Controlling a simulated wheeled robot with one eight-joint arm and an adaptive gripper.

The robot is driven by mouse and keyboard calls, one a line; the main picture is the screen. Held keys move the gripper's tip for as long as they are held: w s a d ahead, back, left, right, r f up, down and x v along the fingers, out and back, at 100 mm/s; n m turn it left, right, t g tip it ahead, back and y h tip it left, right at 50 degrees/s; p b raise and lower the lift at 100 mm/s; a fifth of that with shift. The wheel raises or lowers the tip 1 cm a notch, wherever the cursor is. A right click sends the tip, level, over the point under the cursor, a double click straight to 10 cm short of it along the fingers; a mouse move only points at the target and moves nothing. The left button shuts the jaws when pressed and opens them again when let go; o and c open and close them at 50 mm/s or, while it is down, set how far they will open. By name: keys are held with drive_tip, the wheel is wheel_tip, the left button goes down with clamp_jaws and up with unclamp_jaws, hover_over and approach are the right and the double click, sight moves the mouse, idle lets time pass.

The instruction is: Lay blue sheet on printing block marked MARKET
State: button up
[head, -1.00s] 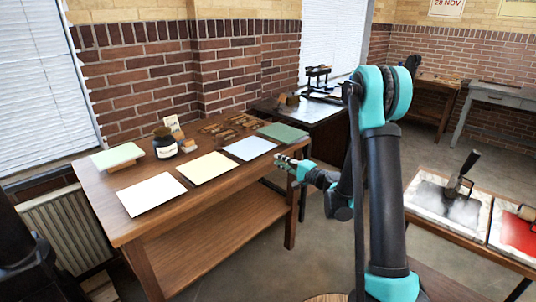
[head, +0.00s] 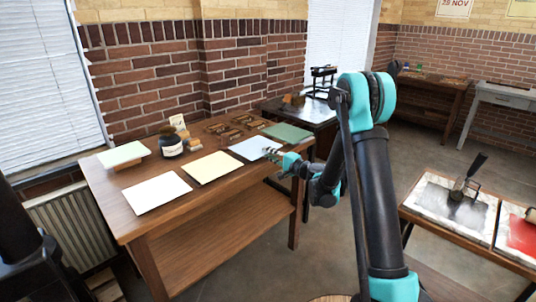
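The pale blue sheet (head: 247,146) lies flat on the wooden table, between a cream sheet and a green one. My gripper (head: 269,152) is at the right part of the blue sheet, reaching in from the right. It is small in the view, and I cannot tell whether its fingers are open or shut, or touch the sheet. No printing block with a readable MARKET mark shows. Several small brown blocks (head: 230,126) lie behind the sheets, too small to read.
A white sheet (head: 157,192), a cream sheet (head: 210,167) and a green sheet (head: 287,132) lie on the table (head: 115,205). A dark ink jar (head: 171,146) stands behind. A pale green sheet (head: 120,153) rests on a raised support. Ink slabs (head: 440,205) stand at right.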

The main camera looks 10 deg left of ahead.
clamp_jaws()
wheel_tip(320, 180, up, 3)
idle(0.6)
drive_tip(key=s+d+r, duration=0.3)
drive_tip(key=s+d, duration=0.1)
drive_tip(key=d, duration=0.1)
drive_tip(key=shift+d, duration=0.3)
idle(0.7)
drive_tip(key=shift+s, duration=0.1)
